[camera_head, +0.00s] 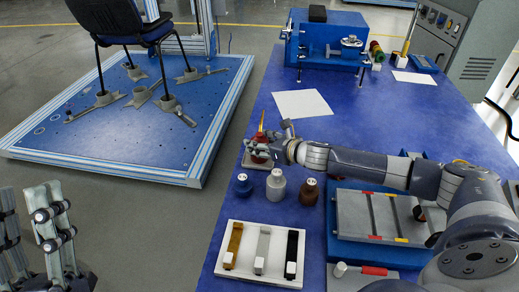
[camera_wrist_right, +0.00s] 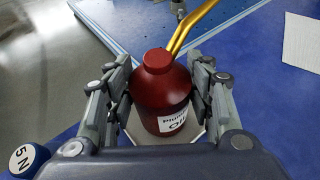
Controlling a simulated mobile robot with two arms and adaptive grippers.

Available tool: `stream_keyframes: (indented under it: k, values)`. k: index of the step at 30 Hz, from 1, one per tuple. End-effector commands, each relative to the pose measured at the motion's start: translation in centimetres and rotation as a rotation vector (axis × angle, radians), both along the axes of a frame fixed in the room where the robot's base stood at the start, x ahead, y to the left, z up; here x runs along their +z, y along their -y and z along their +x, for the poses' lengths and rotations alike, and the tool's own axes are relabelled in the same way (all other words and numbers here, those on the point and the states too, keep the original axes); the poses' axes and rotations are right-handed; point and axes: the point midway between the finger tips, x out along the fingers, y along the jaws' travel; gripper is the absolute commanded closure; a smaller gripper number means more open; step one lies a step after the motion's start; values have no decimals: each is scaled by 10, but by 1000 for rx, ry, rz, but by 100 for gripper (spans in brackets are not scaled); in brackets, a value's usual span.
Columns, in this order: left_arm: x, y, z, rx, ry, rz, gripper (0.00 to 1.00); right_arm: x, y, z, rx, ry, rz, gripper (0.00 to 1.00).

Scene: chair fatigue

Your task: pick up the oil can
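The oil can is a dark red round can with a red cap, a bent gold spout and a white label. It shows large in the right wrist view (camera_wrist_right: 158,95) and small, partly hidden, in the head view (camera_head: 260,138). It stands upright on a pale pad. My right gripper (camera_wrist_right: 163,75) has one finger on each side of the can, very close to it; firm contact does not show. It also shows in the head view (camera_head: 268,145). My left gripper (camera_head: 30,225) is at the lower left, off the table, fingers apart and empty.
Blue (camera_head: 243,184), white (camera_head: 276,185) and brown (camera_head: 309,191) weights stand near the can. A white tray (camera_head: 240,277) with three bars lies in front. A blue machine (camera_head: 325,40) stands at the back. A white sheet (camera_head: 302,104) lies on the clear table middle.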

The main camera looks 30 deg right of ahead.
Motion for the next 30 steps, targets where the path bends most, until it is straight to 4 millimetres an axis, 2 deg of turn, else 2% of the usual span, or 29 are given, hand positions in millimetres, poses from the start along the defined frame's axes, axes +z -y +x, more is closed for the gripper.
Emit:
stream_keyframes:
  k: [1,2,3,16,23,30]
  values:
    - [0,0,0,0,0,0,60,0,0,0,0,0,0,82]
    - [0,0,0,0,0,0,60,0,0,0,0,0,0,88]
    - [0,0,0,0,-1,0,60,0,0,0,0,0,0,90]
    - [-1,1,4,0,-22,7,60,5,0,1,0,3,0,90]
    - [-20,3,27,11,-168,50,60,15,0,1,1,5,0,90]
    - [-54,6,53,22,-389,115,60,29,0,1,1,4,-1,90]
